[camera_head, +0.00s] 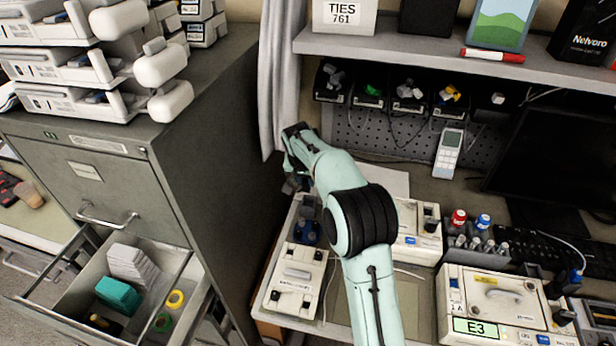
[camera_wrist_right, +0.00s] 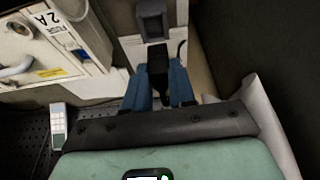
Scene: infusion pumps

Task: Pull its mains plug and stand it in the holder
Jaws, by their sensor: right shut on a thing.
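My right gripper (camera_wrist_right: 160,78) is shut on a black plug (camera_wrist_right: 157,62), held between its two blue fingers in the right wrist view. In the head view this gripper (camera_head: 297,184) is at the back left of the desk, partly hidden by my own arm. A grey block with a dark recess (camera_wrist_right: 152,22) is just beyond the plug in the wrist view, on a pale surface. I cannot tell whether the plug touches it. A white pump (camera_head: 297,276) stands below the gripper in the head view, with a blue part at its back. My left gripper is not in view.
More white pumps stand to the right, one labelled E3 (camera_head: 500,308). A grey filing cabinet (camera_head: 120,180) with an open drawer is at the left. A shelf (camera_head: 400,46) with small bins under it overhangs the desk's back. A handset (camera_head: 449,152) hangs on the pegboard.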

